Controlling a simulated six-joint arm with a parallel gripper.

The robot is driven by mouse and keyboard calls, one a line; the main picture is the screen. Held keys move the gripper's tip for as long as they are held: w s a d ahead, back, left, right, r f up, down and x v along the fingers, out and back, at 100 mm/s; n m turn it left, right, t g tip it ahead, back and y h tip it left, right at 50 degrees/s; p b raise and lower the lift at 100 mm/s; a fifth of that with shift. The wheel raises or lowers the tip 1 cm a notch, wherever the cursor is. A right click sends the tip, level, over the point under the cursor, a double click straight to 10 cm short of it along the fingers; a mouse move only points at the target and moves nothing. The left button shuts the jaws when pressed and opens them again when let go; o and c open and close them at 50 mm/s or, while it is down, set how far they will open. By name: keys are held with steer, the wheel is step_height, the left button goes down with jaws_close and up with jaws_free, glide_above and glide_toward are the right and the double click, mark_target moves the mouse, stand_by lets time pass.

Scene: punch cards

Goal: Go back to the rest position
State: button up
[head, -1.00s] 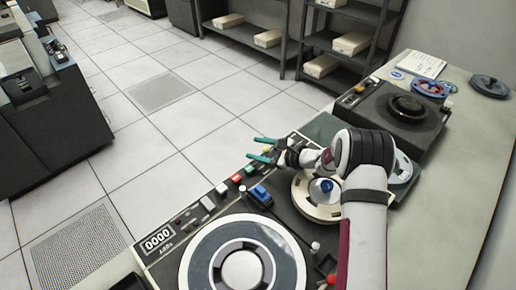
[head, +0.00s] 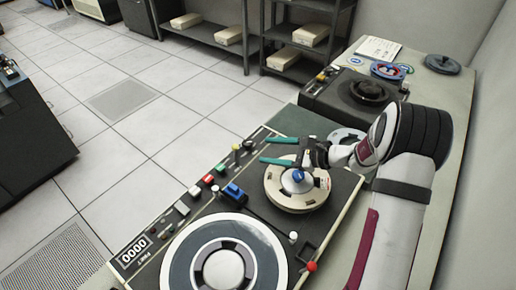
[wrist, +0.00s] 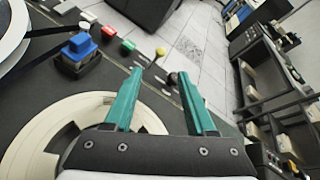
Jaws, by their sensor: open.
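My gripper (head: 272,150) has two teal fingers and is open and empty. In the head view it hangs above the far side of the tape deck (head: 150,245), just beyond the cream reel with the blue hub (head: 298,176). In the wrist view the two fingers (wrist: 157,88) stand apart with nothing between them. The cream reel (wrist: 50,130) shows below and left of them, partly hidden by the gripper body.
The deck also carries a large white-and-grey reel (head: 190,262), a blue block (head: 234,192) and coloured buttons. A second dark unit (head: 325,98) stands behind. Shelves (head: 240,50) with cream boxes stand at the back. The tiled floor (head: 130,150) is clear.

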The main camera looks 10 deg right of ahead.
stand_by(0.4)
steer(key=s+a+r+n+g+h, duration=0.1)
steer(key=s+a+r+n+g, duration=0.2)
steer(key=s, duration=0.4)
steer(key=s+a+r+n+g+h, duration=0.1)
steer(key=s+a+r+n+g, duration=0.2)
steer(key=s, duration=0.4)
steer(key=s+a+r+n+g+h, duration=0.1)
steer(key=s+a+r+n+g, duration=0.2)
steer(key=s, duration=0.4)
steer(key=s+d+f+n+h, duration=0.1)
steer(key=s+d+n+h, duration=0.1)
steer(key=s, duration=0.5)
steer(key=s+d+f+n+h, duration=0.1)
steer(key=s+d+n+h, duration=0.2)
steer(key=s, duration=0.4)
steer(key=shift+t+h, duration=0.4)
steer(key=shift+h, duration=0.4)
steer(key=shift+f, duration=0.1)
steer(key=shift+c, duration=0.2)
